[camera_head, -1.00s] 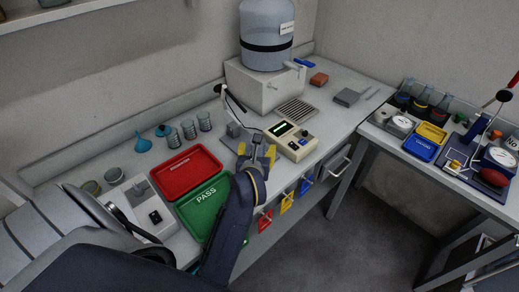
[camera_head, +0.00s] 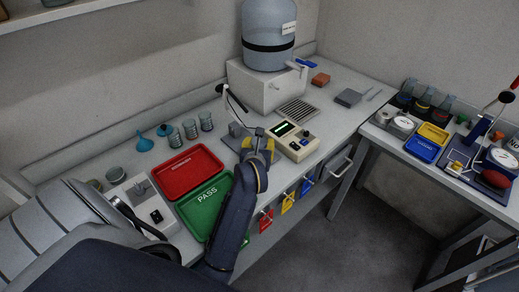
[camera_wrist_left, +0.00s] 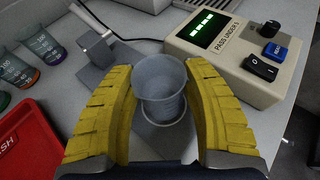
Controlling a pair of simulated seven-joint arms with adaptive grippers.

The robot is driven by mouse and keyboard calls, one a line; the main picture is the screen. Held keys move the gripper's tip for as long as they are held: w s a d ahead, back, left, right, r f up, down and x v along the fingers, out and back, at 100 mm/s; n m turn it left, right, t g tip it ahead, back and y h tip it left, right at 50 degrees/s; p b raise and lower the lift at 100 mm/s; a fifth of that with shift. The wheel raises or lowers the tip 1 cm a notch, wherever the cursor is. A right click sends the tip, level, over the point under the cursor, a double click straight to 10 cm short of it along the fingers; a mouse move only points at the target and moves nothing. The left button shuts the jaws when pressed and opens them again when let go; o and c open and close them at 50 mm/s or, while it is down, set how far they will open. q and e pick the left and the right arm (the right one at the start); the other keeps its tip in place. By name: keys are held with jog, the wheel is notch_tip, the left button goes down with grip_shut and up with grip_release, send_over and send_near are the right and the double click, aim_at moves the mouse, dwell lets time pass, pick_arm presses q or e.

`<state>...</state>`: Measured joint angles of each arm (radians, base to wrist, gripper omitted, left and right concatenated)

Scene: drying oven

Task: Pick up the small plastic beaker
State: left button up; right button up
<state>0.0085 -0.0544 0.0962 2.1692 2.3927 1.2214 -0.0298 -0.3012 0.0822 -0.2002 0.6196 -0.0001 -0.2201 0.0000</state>
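The small plastic beaker (camera_wrist_left: 160,85) is a clear grey cup, upright, seen from above in the left wrist view. It sits between the two yellow fingers of my left gripper (camera_wrist_left: 163,98). The fingers stand on either side of it, very close at the rim, with narrow gaps lower down. A round ring shows below the beaker. In the head view my left gripper (camera_head: 258,146) is over the bench beside the digital meter (camera_head: 292,138), and I cannot make out the beaker there. My right gripper is not in view.
A grey block with an upright piece (camera_wrist_left: 98,50) stands just left of the beaker. The red tray (camera_head: 187,172) and green PASS tray (camera_head: 207,206) lie to the left. Several graduated beakers (camera_head: 190,128) stand behind the trays. The bench front edge is close.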

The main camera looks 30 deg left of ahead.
pick_arm(q)
jog(key=c, duration=0.7)
jog(key=shift+r, duration=0.15)
jog(key=shift+c, duration=0.2)
